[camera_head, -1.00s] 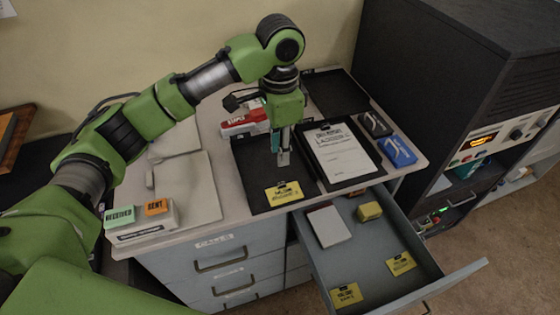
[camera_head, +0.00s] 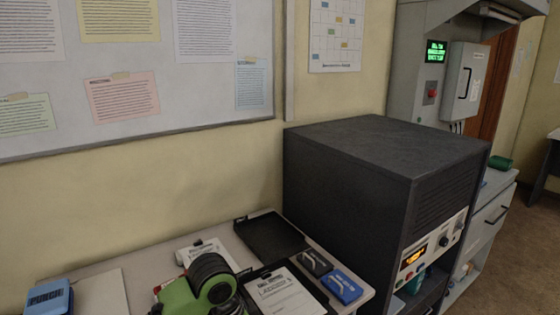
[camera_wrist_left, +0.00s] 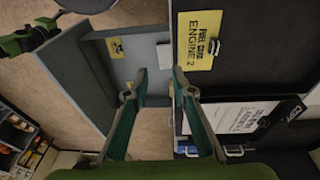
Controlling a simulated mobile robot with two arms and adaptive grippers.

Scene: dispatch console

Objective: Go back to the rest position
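In the head view only a green and black joint of my left arm shows at the bottom edge; the gripper is below the picture. In the left wrist view my left gripper (camera_wrist_left: 160,76) is open, with its two fingers apart and nothing between them. It is above the edge of the desk. A yellow fuel card (camera_wrist_left: 198,36) marked Engine 2 lies on a black tray to the right of the fingers. The open grey drawer (camera_wrist_left: 125,68), with a yellow card in it, is on the left. My right gripper shows in neither view.
In the head view, a clipboard (camera_head: 282,294), an empty black tray (camera_head: 270,237), a black device (camera_head: 315,262) and a blue one (camera_head: 342,287) lie on the desk. A blue punch box (camera_head: 47,298) is at left. A tall dark cabinet (camera_head: 375,185) stands beside the desk.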

